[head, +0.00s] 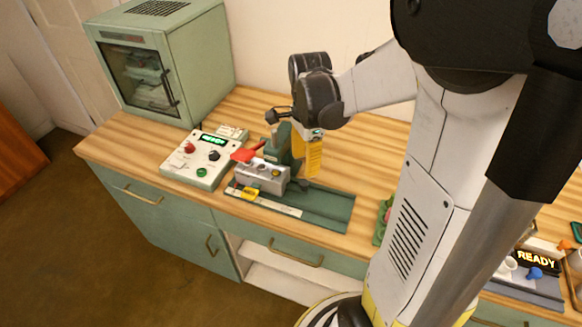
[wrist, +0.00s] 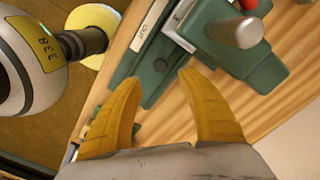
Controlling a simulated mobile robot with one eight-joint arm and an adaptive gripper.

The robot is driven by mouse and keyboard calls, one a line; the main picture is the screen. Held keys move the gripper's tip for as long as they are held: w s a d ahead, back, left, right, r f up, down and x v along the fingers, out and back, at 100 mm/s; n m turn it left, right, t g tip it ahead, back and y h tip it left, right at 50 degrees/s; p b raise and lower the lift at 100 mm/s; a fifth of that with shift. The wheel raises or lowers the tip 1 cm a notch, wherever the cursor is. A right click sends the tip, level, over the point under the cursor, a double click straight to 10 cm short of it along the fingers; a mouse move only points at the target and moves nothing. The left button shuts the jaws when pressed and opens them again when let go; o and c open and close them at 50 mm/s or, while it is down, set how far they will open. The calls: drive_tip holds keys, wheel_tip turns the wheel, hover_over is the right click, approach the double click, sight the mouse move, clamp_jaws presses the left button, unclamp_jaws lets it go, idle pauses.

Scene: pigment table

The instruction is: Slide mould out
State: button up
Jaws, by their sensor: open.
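The grey metal mould (head: 262,176) sits on the left part of a dark green slide base (head: 325,207), with a yellow piece (head: 249,194) at its front. A green press (head: 291,146) with a red lever (head: 243,154) stands just behind it. My gripper (head: 313,172), with yellow fingers, is to the right of the press and the mould, pointing down. In the wrist view my gripper (wrist: 158,78) is open, with nothing between its fingers. The green base (wrist: 155,73) and its OUT label (wrist: 146,25) lie beyond the fingertips.
A control box (head: 200,158) with a green display stands left of the press. A pale green oven (head: 160,65) is at the back left. A lit READY sign (head: 536,262) is at the far right. The base's right part is bare.

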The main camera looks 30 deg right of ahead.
sight(304, 182)
wheel_tip(304, 182, down, 8)
drive_tip(key=b, duration=0.3)
drive_tip(key=shift+f, duration=0.25)
drive_tip(key=shift+c, duration=0.4)
clamp_jaws()
